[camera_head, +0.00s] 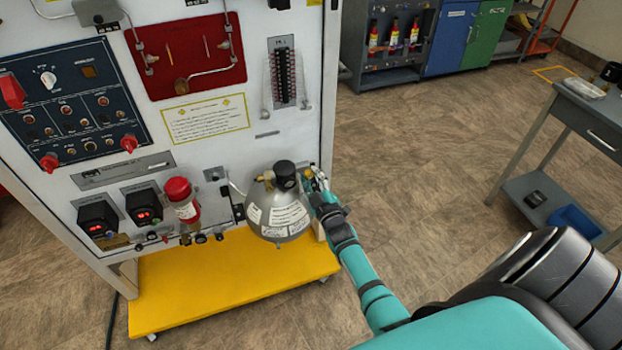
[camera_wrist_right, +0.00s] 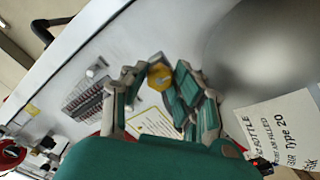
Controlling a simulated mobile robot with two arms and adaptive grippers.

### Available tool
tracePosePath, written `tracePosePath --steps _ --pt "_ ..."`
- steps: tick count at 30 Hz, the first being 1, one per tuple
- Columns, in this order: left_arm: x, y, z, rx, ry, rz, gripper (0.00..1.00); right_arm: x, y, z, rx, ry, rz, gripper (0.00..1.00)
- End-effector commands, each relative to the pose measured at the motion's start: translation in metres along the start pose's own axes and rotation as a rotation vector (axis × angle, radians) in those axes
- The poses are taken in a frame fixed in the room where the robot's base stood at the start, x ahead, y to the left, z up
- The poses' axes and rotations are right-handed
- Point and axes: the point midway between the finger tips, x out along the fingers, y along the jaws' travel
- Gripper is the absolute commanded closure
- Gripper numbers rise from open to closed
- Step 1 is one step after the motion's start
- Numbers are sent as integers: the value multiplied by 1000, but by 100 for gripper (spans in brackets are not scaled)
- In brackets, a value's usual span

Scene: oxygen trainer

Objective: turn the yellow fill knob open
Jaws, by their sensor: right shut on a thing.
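The yellow fill knob (camera_wrist_right: 158,75) shows in the right wrist view between the fingertips of my right gripper (camera_wrist_right: 160,82). The gripper is shut on the knob, with one finger on each side. In the head view, my right gripper (camera_head: 316,184) is at the panel's lower right, just right of the grey bottle (camera_head: 276,222). Its fingers hide most of the knob there. How far the knob is turned cannot be told. My left gripper is in neither view.
The bottle stands close beside my right gripper, with a black knob (camera_head: 285,170) on top. A yellow base (camera_head: 205,282) lies below the white panel (camera_head: 215,135). A grey table (camera_head: 590,125) stands at the right. The floor between is clear.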

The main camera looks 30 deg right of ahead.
Motion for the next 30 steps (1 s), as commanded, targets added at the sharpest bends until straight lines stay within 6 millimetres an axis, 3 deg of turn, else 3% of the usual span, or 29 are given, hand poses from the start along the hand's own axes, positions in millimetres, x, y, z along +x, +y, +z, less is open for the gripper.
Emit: tracePosePath --steps 9,24,25,30 --pt "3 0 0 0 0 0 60 -1 -2 2 -101 -4 -4 100" --pt "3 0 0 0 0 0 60 -1 -2 2 -115 -5 -4 100" --pt "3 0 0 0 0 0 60 -1 -2 2 -115 -5 -4 69" --pt "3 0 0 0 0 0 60 -1 -1 1 -115 -3 -3 50"
